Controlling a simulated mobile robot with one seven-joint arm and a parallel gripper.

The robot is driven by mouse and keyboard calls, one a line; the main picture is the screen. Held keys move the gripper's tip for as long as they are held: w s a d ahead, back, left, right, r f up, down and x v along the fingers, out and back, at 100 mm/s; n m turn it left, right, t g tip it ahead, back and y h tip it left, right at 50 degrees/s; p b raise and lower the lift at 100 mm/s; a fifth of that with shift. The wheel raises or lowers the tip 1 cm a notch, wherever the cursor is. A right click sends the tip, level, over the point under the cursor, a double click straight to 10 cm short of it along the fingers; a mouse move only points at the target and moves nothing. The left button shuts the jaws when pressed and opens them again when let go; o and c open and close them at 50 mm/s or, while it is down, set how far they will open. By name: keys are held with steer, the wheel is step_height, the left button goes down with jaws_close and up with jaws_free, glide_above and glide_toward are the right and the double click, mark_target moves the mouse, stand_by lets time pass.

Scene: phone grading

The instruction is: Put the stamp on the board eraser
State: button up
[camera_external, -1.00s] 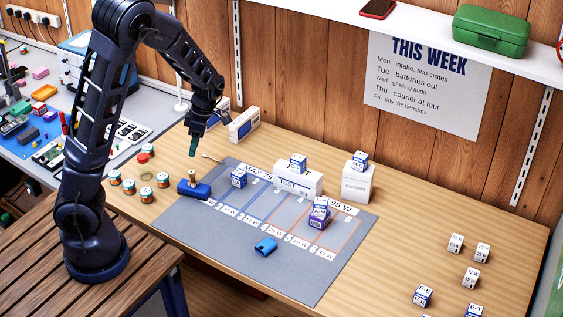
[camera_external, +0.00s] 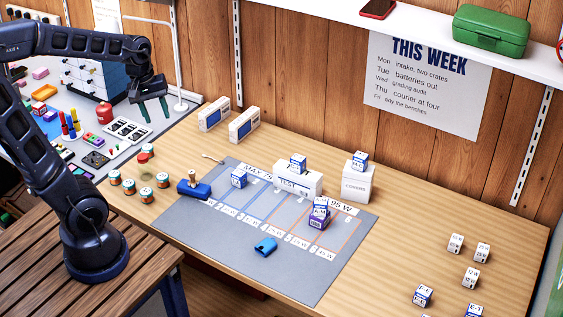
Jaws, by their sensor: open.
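The stamp (camera_external: 193,178), with a brown wooden handle, stands upright on top of the blue board eraser (camera_external: 195,191). The eraser lies at the left end of the grey mat. My gripper (camera_external: 155,112) is open and empty, with its dark green fingers apart and pointing down. It is up and to the left of the stamp in the picture, well clear of it. The stamp's base is too small to make out.
The grey mat (camera_external: 185,225) bears several small boxes and a blue object (camera_external: 265,247). Several small round tins (camera_external: 130,187) stand left of the eraser. Two white boxes (camera_external: 244,124) stand by the wall.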

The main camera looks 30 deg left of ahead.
steer(key=s+r+m+t+y, duration=0.1)
steer(key=s+r+m+t, duration=0.2)
steer(key=s+r+m, duration=0.3)
steer(key=shift+s+a+m+y, duration=0.4)
steer(key=shift+s+m, duration=0.6)
steer(key=shift+s, duration=0.45)
